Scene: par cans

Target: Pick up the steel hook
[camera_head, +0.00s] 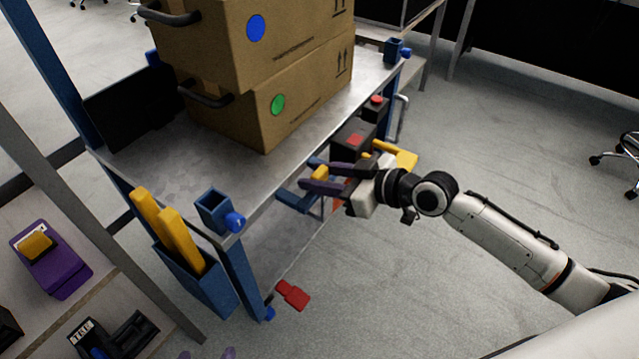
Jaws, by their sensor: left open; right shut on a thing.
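My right gripper (312,177) reaches in from the right to the cart's near right edge, its purple fingers closed by a blue bracket (292,200). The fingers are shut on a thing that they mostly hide. A thin pale piece just below them looks like part of the steel hook (322,207), but its full shape is hidden. My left gripper (207,354) shows only as two purple fingertips at the bottom edge, spread apart and empty.
Two stacked cardboard boxes (245,105) stand on the metal cart (140,165). A blue holder with yellow bars (195,270) hangs at the near end.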

